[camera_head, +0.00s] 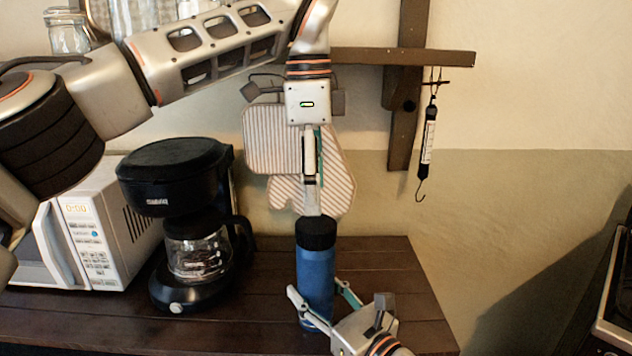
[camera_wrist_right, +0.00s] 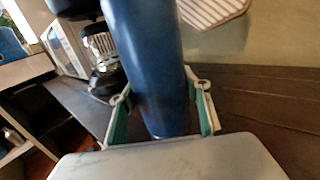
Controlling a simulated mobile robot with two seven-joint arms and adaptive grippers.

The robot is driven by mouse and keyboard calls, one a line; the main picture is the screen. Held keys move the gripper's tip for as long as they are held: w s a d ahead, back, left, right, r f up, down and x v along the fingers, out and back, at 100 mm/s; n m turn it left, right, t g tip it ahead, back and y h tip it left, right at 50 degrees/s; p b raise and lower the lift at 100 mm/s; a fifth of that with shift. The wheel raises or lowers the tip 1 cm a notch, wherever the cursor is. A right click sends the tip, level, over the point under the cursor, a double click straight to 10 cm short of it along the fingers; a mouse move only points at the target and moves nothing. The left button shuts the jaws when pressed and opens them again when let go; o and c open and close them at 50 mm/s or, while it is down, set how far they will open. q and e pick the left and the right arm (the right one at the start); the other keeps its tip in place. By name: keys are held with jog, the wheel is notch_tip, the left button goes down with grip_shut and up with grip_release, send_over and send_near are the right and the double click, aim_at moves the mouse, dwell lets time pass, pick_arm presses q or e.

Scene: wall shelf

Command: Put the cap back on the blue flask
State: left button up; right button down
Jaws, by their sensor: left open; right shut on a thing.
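The blue flask (camera_head: 316,280) stands upright on the dark wooden table, and its side fills the middle of the right wrist view (camera_wrist_right: 146,65). The black cap (camera_head: 316,233) sits on top of the flask, in line with it; I cannot tell how tightly it is seated. My left gripper (camera_head: 313,207) points straight down just above the cap, open, its fingers seen edge-on. My right gripper (camera_head: 324,297) is shut on the lower part of the flask. In the right wrist view its green-padded fingers (camera_wrist_right: 161,108) are on both sides of the flask.
A black coffee maker (camera_head: 178,180) and a white microwave (camera_head: 95,235) stand left of the flask. Striped pot holders (camera_head: 275,140) and a spring scale (camera_head: 429,140) hang behind. The table (camera_head: 385,265) is clear right of the flask.

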aim_at(316, 223)
pick_arm(q)
jog(key=n, duration=0.5)
jog(key=shift+r+n, duration=0.2)
jog(key=shift+n, duration=0.2)
jog(key=n, duration=0.4)
jog(key=shift+s+d+r+y, duration=0.1)
jog(key=shift+y, duration=0.2)
jog(key=shift+f, duration=4)
